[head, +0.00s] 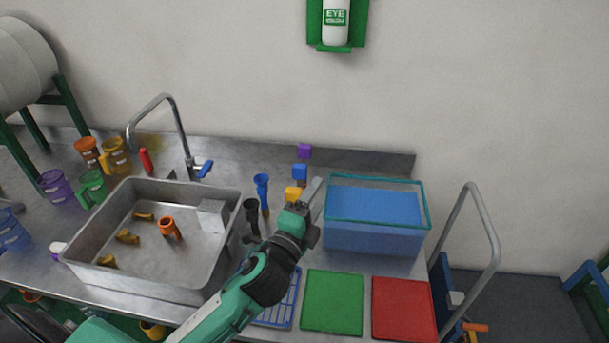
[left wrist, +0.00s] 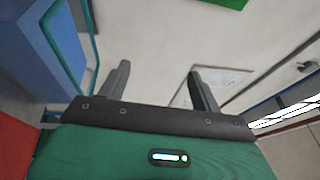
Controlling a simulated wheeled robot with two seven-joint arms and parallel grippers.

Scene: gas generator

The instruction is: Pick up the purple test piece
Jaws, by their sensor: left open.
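The purple test piece (head: 304,151) is a small purple block near the back of the steel counter, close to the wall. A blue block (head: 300,171) and a yellow block (head: 293,193) sit in front of it. My left gripper (head: 316,190) is open and empty, over the counter just left of the blue water tank, to the front and right of the purple piece. In the left wrist view my two fingers (left wrist: 160,85) are apart with nothing between them, and the purple piece does not show. My right gripper is not in view.
The tank (head: 375,236) of blue liquid stands right of my left gripper. Left are a steel sink (head: 75,262) with a faucet (head: 178,125), and blue (head: 262,190) and black (head: 252,215) funnel-like pieces. Green (head: 333,302) and red (head: 403,307) mats lie in front.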

